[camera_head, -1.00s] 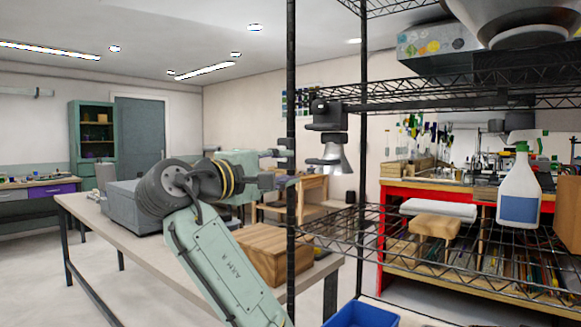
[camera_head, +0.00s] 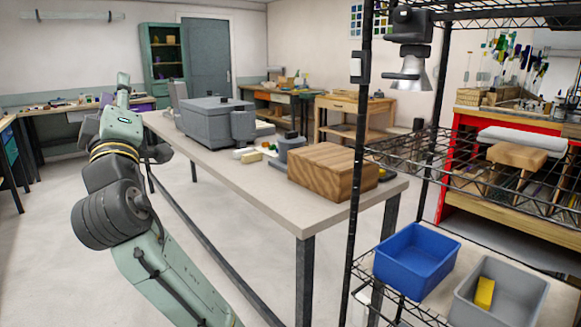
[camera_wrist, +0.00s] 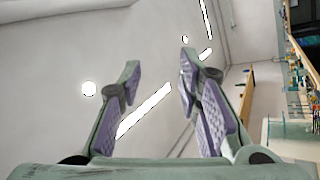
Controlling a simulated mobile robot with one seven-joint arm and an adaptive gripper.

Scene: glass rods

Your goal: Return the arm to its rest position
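My arm (camera_head: 160,265) rises from the bottom of the head view, bends at a dark joint and folds upward at the left, over the floor beside the long table. Its far end is small in this view, so the fingers are hard to make out there. In the wrist view my gripper (camera_wrist: 158,75) is open, with its two purple-padded fingers wide apart and nothing between them. Behind the fingers are the ceiling and its lights, so the wrist camera looks upward.
The long table (camera_head: 300,216) holds a grey machine (camera_head: 208,122) and a wooden box (camera_head: 327,170). The wire rack at the right holds a blue bin (camera_head: 417,262) and a grey bin (camera_head: 520,300) with a yellow block (camera_head: 484,292) inside. The floor at the left is open.

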